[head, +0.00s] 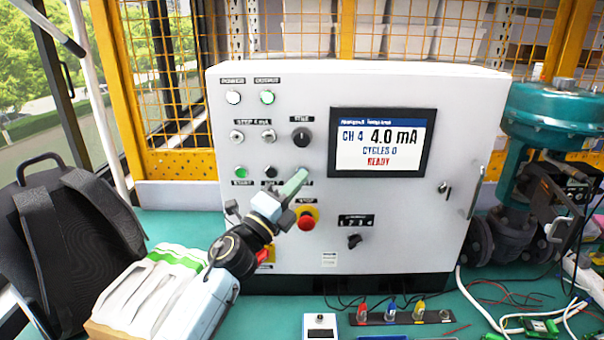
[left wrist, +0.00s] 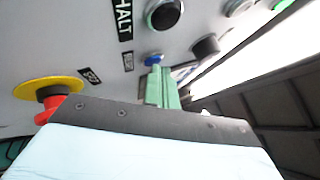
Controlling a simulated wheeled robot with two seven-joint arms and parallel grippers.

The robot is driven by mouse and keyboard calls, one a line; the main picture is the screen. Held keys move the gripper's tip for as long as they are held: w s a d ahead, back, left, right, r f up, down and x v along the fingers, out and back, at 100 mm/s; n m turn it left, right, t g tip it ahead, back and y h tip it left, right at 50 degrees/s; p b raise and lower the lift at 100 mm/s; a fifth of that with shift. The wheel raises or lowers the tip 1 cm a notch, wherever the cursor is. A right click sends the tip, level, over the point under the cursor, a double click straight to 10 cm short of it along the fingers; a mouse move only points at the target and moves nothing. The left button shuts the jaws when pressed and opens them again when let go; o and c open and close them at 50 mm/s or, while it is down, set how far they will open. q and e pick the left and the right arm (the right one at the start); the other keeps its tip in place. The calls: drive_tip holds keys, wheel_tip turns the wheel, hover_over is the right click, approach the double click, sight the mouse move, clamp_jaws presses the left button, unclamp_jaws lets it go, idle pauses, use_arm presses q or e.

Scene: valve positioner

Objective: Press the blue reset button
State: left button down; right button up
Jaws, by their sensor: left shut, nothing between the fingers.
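The blue reset button (left wrist: 152,59) shows in the left wrist view as a small blue disc on the white panel, just past my fingertips. In the head view it is hidden behind my left gripper. My left gripper (head: 297,182) has its green fingers shut and empty, pointing up and right at the panel, above the red stop button. The fingers also show in the left wrist view (left wrist: 161,88), their tips right beside the blue button. I cannot tell whether they touch it. My right gripper is not in view.
The red stop button (head: 306,221) on its yellow ring lies close under my left gripper. The green button (head: 241,173) and black button (head: 270,172) sit to its left. A screen (head: 381,143) reads READY. A teal valve actuator (head: 555,118) stands at right, a backpack (head: 75,235) at left.

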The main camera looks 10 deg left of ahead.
use_arm(q)
drive_tip(key=shift+s+d+p, duration=0.1)
drive_tip(key=shift+s+p, duration=0.2)
drive_tip(key=shift+s, duration=0.35)
drive_tip(key=s, duration=0.1)
drive_tip(key=s+p, duration=0.1)
drive_tip(key=s, duration=0.1)
drive_tip(key=s+d, duration=0.1)
drive_tip(key=s, duration=0.1)
drive_tip(key=shift+p, duration=0.4)
